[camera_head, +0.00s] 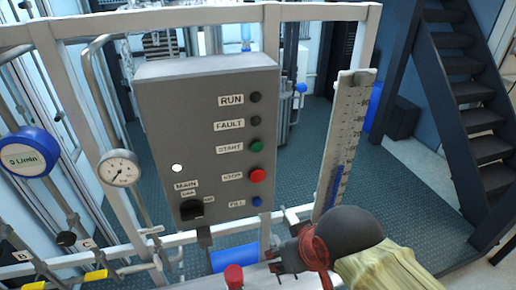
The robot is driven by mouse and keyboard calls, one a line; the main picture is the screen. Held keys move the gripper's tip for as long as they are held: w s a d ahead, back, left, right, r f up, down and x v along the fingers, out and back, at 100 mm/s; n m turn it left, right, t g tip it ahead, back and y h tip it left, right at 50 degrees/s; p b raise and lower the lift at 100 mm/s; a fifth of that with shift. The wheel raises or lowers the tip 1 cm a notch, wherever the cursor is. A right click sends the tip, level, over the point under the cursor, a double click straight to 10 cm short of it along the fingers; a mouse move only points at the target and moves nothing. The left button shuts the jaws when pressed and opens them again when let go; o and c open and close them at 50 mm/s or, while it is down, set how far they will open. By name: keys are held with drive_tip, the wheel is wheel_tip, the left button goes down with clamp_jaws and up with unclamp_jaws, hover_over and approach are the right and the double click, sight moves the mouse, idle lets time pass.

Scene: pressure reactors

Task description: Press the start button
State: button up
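The grey control panel (205,120) stands upright on a white frame, facing me. The green start button (256,146) is on its right side, beside a label reading START. My gripper (272,261), dark with a red band, is at the lower right, below the panel and well apart from the green button. Its short dark fingers point left; they are small, and I cannot tell if they are parted. Nothing hides the green button.
Around the green button are dark RUN and FAULT lamps (255,97), a red button (257,175), a blue FILL button (257,201) and a black MAIN knob (191,209). A scale gauge (345,135) stands right of the panel. A white rail (200,237) runs below.

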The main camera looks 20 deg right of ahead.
clamp_jaws()
idle(1.6)
